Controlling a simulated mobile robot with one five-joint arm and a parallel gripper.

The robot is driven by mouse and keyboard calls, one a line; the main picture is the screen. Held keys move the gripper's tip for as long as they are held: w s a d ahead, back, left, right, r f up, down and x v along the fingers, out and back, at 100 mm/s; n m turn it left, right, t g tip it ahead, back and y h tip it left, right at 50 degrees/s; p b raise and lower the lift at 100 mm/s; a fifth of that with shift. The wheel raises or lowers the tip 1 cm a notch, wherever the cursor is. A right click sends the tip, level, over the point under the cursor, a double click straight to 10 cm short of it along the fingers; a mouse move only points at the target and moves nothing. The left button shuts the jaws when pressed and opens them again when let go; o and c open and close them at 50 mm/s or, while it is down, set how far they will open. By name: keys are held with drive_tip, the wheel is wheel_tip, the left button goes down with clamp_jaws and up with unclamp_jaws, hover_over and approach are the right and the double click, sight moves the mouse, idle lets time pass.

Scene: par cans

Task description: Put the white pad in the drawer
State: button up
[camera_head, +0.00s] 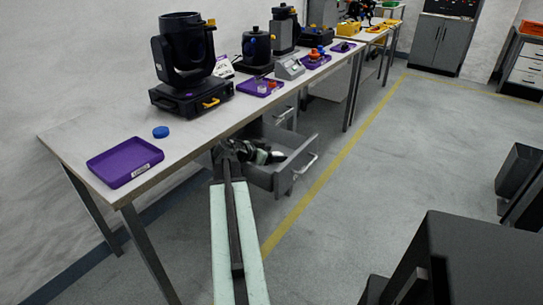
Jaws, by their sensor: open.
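The grey drawer (272,181) is pulled out from under the long table, with its handle facing right. My gripper (268,156) is open at the end of my long arm, over the drawer's left part. It is dark and small in the view, and it hides part of the drawer's inside. A small pale patch shows beside the gripper, but I cannot tell whether it is the white pad or part of the gripper.
Black boxes (470,260) stand at the lower right. The floor beyond the yellow line is clear.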

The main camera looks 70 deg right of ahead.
drive_tip(key=shift+f, duration=0.1)
drive_tip(key=shift+w+r+p, duration=0.1)
drive_tip(key=shift+r+p, duration=0.15)
drive_tip(key=shift+p, duration=0.15)
drive_tip(key=p+v, duration=0.6)
drive_tip(key=v, duration=0.6)
drive_tip(key=shift+r, duration=0.4)
drive_tip(key=shift+d, duration=0.15)
